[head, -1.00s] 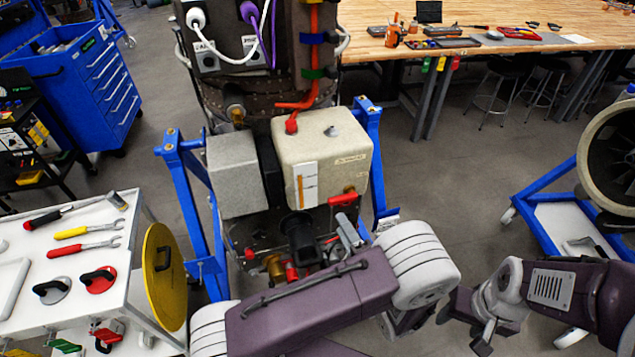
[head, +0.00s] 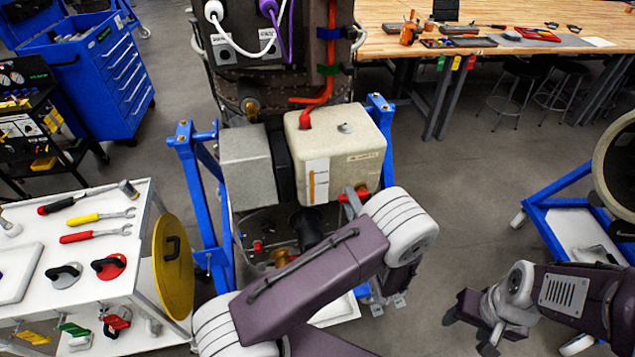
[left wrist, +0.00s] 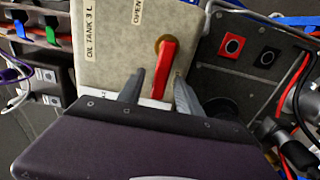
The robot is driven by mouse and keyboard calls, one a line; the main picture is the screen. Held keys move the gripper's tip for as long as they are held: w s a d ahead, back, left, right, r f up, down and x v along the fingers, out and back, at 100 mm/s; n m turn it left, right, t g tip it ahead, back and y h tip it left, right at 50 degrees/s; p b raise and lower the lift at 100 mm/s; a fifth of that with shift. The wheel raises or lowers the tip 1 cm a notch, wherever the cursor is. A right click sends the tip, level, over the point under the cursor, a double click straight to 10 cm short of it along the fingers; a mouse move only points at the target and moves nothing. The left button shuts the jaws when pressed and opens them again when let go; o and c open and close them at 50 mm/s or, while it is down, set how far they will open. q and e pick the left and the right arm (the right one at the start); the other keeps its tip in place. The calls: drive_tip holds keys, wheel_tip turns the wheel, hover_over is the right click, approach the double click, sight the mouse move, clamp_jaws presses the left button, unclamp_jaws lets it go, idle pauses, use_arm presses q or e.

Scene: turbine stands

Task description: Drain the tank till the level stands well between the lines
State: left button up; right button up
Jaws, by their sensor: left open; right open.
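The cream oil tank (head: 365,142) sits in the blue stand, with a white gauge strip (head: 322,170) on its front. An orange column (head: 311,186) fills much of the strip; its marking lines are too small to read. The red valve lever (left wrist: 166,70) is on the tank face near an "OPEN" label (left wrist: 137,12). My left gripper (left wrist: 160,88) is open, with one finger on each side of the lever, not visibly clamping it. My right gripper (head: 485,335) hangs open at the lower right, away from the tank.
A grey box (head: 250,165) adjoins the tank. Blue stand posts (head: 195,200) flank both. A white tool cart (head: 130,215) with a yellow disc (head: 173,265) stands left. A blue trolley (head: 560,205) stands right. Red and black buttons (left wrist: 232,45) lie near my left fingers.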

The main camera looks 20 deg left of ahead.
use_arm(q)
drive_tip(key=shift+w+a, duration=0.15)
idle(0.5)
drive_tip(key=shift+p, duration=0.35)
clamp_jaws()
idle(1.3)
